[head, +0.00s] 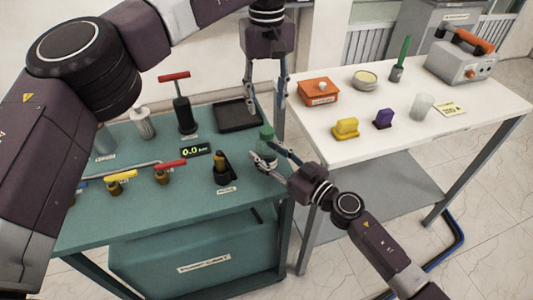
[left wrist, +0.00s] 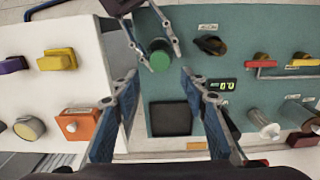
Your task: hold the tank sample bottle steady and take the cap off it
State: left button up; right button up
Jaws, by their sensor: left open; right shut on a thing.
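The tank sample bottle (head: 267,148) stands at the right edge of the green bench, its body mostly hidden by my right gripper. Its green cap (head: 267,132) faces up and also shows in the left wrist view (left wrist: 159,54). My right gripper (head: 265,157) comes in from the front right and is shut on the bottle below the cap; its fingers also show in the left wrist view (left wrist: 152,42). My left gripper (head: 266,113) points down above the cap, open and empty. In the left wrist view its fingertips (left wrist: 157,75) are spread wide, with the cap beyond them.
A black tray (head: 238,115) lies behind the bottle. A black valve (head: 221,170), a pressure display (head: 196,150) and red- and yellow-handled valves stand to the left. The white table (head: 420,125) at right holds an orange box (head: 318,92), yellow block (head: 345,128) and purple block (head: 383,118).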

aim_at(266, 130)
grip_shut()
pick_arm(q)
jog(key=m, duration=0.4)
jog(key=shift+f, duration=4)
jog(key=shift+c, duration=0.4)
